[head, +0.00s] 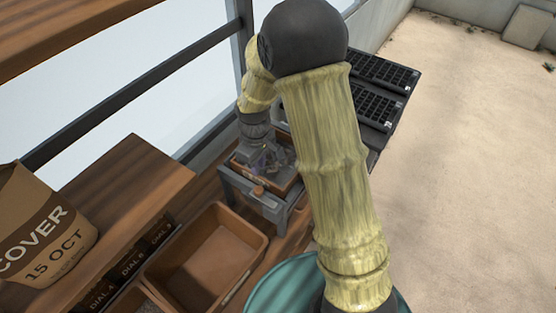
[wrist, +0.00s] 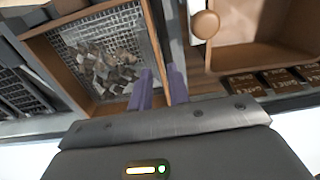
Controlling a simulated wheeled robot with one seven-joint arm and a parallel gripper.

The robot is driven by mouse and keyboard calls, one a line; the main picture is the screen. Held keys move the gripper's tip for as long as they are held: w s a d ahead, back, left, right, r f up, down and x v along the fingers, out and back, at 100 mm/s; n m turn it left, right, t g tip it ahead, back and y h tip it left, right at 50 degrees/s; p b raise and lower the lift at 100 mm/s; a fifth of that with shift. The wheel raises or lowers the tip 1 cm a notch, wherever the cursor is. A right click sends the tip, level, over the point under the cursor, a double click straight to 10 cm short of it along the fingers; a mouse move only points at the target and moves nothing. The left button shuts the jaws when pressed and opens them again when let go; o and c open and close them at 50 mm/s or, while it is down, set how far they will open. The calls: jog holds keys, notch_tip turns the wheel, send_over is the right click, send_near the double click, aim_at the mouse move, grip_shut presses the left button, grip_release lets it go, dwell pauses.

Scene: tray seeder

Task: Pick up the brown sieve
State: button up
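The brown sieve (wrist: 62,70) is a square brown-walled frame with a wire mesh floor and loose brownish-grey chips lying on it. In the head view the sieve (head: 280,187) sits in a grey stand, partly hidden by my arm. My gripper (wrist: 162,72) is at the sieve's right wall in the wrist view, with one purple finger inside and the other outside the wall. In the head view my gripper (head: 262,158) is small and partly hidden over the sieve.
The grey stand (head: 250,192) has a round wooden knob (wrist: 206,24). An empty brown bin (head: 205,255) is beside it, near dial-labelled blocks (head: 130,262) and a paper sack (head: 42,228). Black cell trays (head: 378,72) stand behind. Sandy floor is open at right.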

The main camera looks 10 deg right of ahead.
aim_at(261, 177)
jog(key=shift+d+f+p, duration=0.2)
jog(key=shift+f+p, duration=1.05)
jog(key=shift+f, duration=1.35)
grip_shut()
